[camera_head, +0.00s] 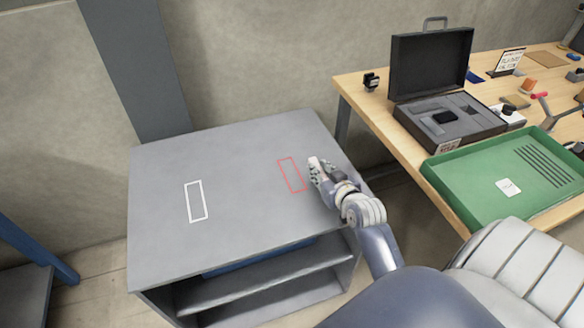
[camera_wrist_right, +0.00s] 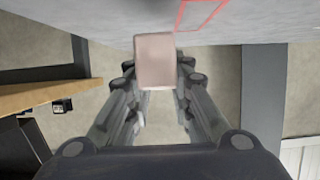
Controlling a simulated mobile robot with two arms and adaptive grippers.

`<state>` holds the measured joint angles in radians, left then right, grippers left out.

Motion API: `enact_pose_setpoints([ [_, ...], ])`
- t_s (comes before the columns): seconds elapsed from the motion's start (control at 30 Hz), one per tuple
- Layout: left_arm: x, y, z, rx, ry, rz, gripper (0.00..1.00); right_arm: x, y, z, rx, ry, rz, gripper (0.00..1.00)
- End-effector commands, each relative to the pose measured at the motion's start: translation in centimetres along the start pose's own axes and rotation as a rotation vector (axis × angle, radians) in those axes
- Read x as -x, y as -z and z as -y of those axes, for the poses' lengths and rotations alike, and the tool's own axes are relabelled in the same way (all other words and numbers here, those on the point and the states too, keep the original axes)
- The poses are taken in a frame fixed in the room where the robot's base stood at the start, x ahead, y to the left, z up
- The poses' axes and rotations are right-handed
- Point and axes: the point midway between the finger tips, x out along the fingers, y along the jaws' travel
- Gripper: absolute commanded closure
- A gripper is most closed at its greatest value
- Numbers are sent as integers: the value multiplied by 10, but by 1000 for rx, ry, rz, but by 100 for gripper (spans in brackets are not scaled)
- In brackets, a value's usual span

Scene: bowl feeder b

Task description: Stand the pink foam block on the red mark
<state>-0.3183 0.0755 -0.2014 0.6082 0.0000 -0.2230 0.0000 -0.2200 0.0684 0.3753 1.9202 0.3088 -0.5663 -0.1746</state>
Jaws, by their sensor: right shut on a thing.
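The pink foam block (camera_wrist_right: 155,62) is between the fingers of my right gripper (camera_wrist_right: 158,88) in the right wrist view, and the gripper is shut on it. In the head view my right gripper (camera_head: 318,174) is just right of the red mark (camera_head: 292,175), over the grey cabinet top. A small pale part of the block (camera_head: 314,162) shows at the fingers there. The red mark is a rectangular outline, and part of it shows at the top of the right wrist view (camera_wrist_right: 203,12). I cannot tell whether the block touches the surface. My left gripper is not in view.
The grey cabinet top (camera_head: 240,235) also has a white rectangular outline (camera_head: 196,202) at left and is otherwise clear. A wooden table (camera_head: 372,100) at right holds an open black case (camera_head: 450,125) and a green tray (camera_head: 470,205). A gap separates table and cabinet.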

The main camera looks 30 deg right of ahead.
Motion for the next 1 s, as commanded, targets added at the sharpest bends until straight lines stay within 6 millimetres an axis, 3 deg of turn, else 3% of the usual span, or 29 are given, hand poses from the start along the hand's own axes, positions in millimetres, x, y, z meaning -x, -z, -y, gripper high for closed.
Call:
enact_pose_setpoints([
  [0.23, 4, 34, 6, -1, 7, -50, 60, -51, 17, 33, -4, 2, -2, 96],
  [0.4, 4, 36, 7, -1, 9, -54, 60, -76, 23, 49, -1, 1, -1, 96],
  [0.57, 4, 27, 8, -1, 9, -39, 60, -85, 22, 54, 1, 0, 2, 96],
  [0.8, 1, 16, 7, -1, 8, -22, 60, -96, -6, 54, 1, 0, 2, 96],
  [1.0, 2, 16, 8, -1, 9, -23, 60, -97, -8, 53, 1, -1, 0, 96],
])
